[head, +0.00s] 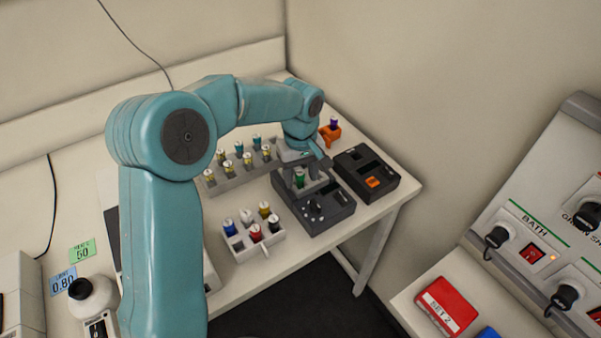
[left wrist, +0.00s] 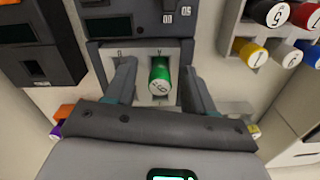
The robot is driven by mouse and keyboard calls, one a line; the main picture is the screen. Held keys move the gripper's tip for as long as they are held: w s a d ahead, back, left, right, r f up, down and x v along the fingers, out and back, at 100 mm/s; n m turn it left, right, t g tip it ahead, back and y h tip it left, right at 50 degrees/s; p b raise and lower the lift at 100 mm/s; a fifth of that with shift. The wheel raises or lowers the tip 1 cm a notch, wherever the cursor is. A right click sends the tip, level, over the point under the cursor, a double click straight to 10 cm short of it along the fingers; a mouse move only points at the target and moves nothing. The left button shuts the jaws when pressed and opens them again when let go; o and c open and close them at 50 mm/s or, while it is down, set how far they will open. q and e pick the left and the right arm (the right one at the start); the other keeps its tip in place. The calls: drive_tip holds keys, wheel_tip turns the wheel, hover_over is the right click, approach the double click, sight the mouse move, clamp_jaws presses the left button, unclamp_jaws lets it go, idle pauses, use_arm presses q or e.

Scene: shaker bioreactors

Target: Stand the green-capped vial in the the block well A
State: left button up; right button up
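The green-capped vial (left wrist: 160,78) stands at the pale well block of the dark device (left wrist: 138,20), in line with a letter that looks like an upside-down A. It also shows in the head view as a green cap (head: 299,177) above the device (head: 330,212). My left gripper (left wrist: 160,88) is around the vial with its fingers apart, one on each side, with gaps between them and the cap. In the head view the left gripper (head: 303,165) is over the block. The vial's lower part and seating depth are hidden. My right gripper is not in view.
A white rack (head: 268,244) with several capped vials stands in front of the device. A grey rack (head: 224,183) with yellow- and teal-capped vials is behind. A black box with an orange patch (head: 354,160) and an orange holder with a purple-capped vial (head: 330,133) stand to the right.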

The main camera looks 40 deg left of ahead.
sight(300, 173)
use_arm(q)
wheel_tip(300, 173, up, 7)
drive_tip(key=p, duration=0.5)
drive_tip(key=shift+r, duration=0.1)
idle(0.4)
idle(0.4)
